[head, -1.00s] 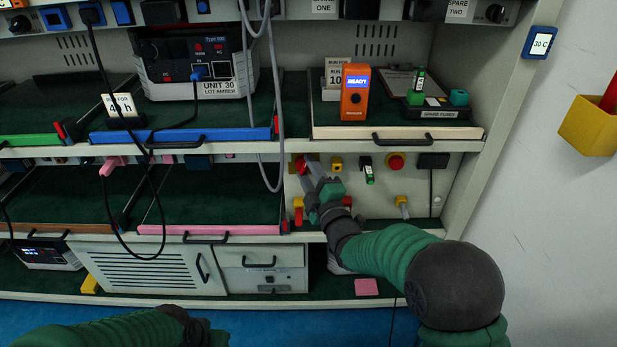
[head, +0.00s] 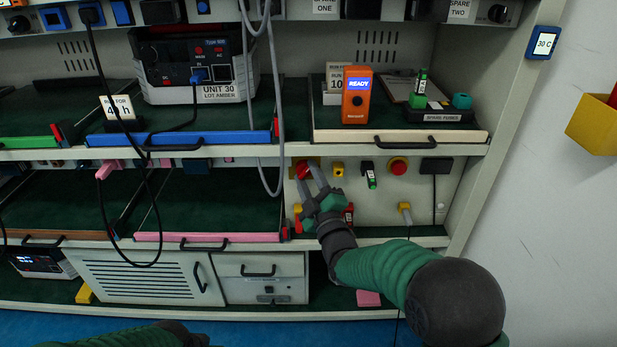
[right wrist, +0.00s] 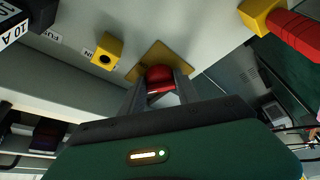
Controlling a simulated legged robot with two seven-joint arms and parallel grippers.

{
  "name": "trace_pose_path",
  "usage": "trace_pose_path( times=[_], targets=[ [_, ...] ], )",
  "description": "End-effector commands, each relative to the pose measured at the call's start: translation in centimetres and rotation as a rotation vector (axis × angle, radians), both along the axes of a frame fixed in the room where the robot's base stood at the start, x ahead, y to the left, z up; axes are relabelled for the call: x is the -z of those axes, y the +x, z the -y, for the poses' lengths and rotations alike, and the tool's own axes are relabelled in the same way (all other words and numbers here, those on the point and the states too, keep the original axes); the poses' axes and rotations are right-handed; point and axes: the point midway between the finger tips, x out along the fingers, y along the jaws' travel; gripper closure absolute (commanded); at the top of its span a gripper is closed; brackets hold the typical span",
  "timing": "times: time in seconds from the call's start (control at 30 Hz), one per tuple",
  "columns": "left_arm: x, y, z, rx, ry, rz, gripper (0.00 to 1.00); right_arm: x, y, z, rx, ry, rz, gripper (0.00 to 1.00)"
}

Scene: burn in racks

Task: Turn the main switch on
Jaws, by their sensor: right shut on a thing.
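The main switch is a red rotary knob (right wrist: 158,77) on a yellow plate (right wrist: 148,58), seen in the right wrist view. In the head view the red knob (head: 302,169) is on the pale lower panel, partly hidden by my fingers. My right gripper (head: 308,178) reaches up to it from below. Its two fingers are shut on the knob, one on each side, as the right wrist view (right wrist: 160,88) shows. Part of my left arm shows at the bottom edge of the head view; its fingers are out of sight.
Beside the knob are a small yellow socket (head: 338,169), a green-labelled fuse holder (head: 369,174) and a red button (head: 398,166). A red-and-yellow handle (right wrist: 290,28) is close by in the right wrist view. A grey cable (head: 262,165) hangs just left of the panel.

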Motion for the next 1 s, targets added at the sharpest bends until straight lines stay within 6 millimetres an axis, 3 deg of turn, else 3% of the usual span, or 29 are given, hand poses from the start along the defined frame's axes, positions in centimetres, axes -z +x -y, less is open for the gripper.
trace_pose_path(
  times=[0.03,0.17,0.57,0.67,1.0],
  targets=[
    [0.0,0.0,0.0,0.000,0.000,0.000,0.57,0.4,-0.2,-0.4,-0.009,-0.003,-0.008,0.58],
    [0.0,0.0,0.0,0.000,0.000,0.000,0.57,0.3,-0.1,-0.3,-0.006,-0.003,-0.006,0.41],
    [-0.4,0.0,0.0,0.000,0.000,0.000,0.57,0.2,-0.8,0.2,-0.002,-0.003,-0.004,0.40],
    [-1.1,0.0,0.0,0.000,0.000,0.000,0.57,0.5,-2.5,0.7,-0.002,-0.004,-0.006,0.40],
    [-3.3,0.0,0.0,0.000,0.000,0.000,0.57,2.9,-11.6,3.7,-0.003,-0.005,-0.009,0.40]
  ],
)
